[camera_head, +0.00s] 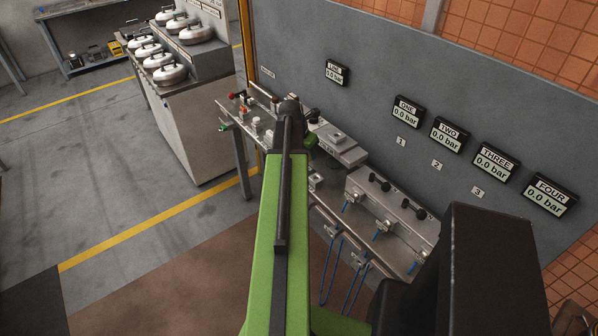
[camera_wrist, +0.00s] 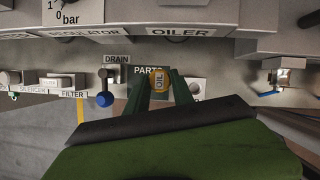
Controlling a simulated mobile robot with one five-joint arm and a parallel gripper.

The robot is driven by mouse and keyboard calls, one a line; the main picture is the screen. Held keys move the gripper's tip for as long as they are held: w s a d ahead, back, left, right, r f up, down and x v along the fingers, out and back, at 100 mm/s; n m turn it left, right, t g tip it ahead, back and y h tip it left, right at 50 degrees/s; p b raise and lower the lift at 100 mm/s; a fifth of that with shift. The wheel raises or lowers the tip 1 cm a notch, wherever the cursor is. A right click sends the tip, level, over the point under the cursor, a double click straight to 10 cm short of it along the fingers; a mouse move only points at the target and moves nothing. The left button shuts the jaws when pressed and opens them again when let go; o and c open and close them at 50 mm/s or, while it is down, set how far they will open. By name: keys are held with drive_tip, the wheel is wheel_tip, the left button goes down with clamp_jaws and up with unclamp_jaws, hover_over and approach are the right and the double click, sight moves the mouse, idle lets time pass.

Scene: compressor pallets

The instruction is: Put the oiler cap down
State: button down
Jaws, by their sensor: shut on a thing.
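In the wrist view my gripper (camera_wrist: 160,88) is shut on the oiler cap (camera_wrist: 158,83), a small yellow piece marked OIL held between two dark green fingers. The cap shows in front of a dark patch labelled PARTS (camera_wrist: 148,70) on the bench. I cannot tell whether the cap touches that patch. The unit labelled OILER (camera_wrist: 180,33) is just beyond it. In the head view my own arm hides the fingers and the cap.
A metal fitting (camera_wrist: 284,77) is at right. In the head view a valve block (camera_head: 392,208) with blue hoses stands on the bench right of my arm.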

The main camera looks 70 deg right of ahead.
drive_tip(key=w+f, duration=0.1)
drive_tip(key=w+d+f+b, duration=0.1)
drive_tip(key=w, duration=0.1)
drive_tip(key=shift+w+d+f, duration=0.1)
drive_tip(key=shift+f, duration=0.05)
drive_tip(key=shift+w, duration=0.3)
wheel_tip(320, 180, down, 4)
drive_tip(key=b, duration=0.4)
drive_tip(key=shift+f+b, duration=0.2)
drive_tip(key=shift+b, duration=0.1)
drive_tip(key=shift+r, duration=0.2)
drive_tip(key=shift+f, duration=0.15)
drive_tip(key=c, duration=1.1)
unclamp_jaws()
drive_tip(key=shift+s, duration=0.1)
